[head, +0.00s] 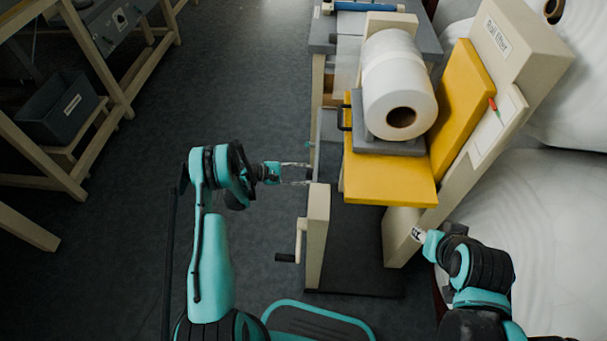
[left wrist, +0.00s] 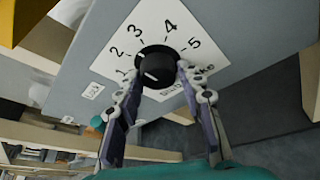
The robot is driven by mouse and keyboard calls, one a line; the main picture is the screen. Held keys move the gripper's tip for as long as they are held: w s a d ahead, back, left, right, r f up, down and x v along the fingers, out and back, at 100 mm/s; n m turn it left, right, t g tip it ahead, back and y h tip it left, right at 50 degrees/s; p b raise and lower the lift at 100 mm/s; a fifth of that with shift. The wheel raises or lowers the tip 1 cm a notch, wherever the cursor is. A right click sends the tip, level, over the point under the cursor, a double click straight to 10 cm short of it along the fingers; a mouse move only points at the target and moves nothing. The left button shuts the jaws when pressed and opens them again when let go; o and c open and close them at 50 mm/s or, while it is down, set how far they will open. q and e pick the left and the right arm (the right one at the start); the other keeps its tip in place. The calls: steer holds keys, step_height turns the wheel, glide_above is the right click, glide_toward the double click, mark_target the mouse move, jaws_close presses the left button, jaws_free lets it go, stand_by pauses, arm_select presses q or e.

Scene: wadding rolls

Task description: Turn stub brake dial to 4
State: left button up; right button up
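The stub brake dial (left wrist: 157,66) is a round black knob with a white mark on its lower-left part, nearest the 1 side. It sits on a white label (left wrist: 185,38) numbered 1 to 5, on a grey panel. My left gripper (left wrist: 158,72) has one fingertip on each side of the knob, very close to it; whether they press on it is unclear. In the head view my left gripper (head: 298,173) reaches right to the stand's side, its fingers apart. The dial is not visible there. My right gripper (head: 417,235) is small beside the lifter's base, its opening unclear.
A roll lifter (head: 508,40) with a yellow platform (head: 390,183) carries a white wadding roll (head: 398,85). A cream post (head: 318,225) with a crank handle (head: 286,257) stands just below my left gripper. Large white rolls (head: 545,220) fill the right side. The floor at left is open.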

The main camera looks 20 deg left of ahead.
arm_select(q)
steer(key=shift+o, duration=0.9)
steer(key=v, duration=1.2)
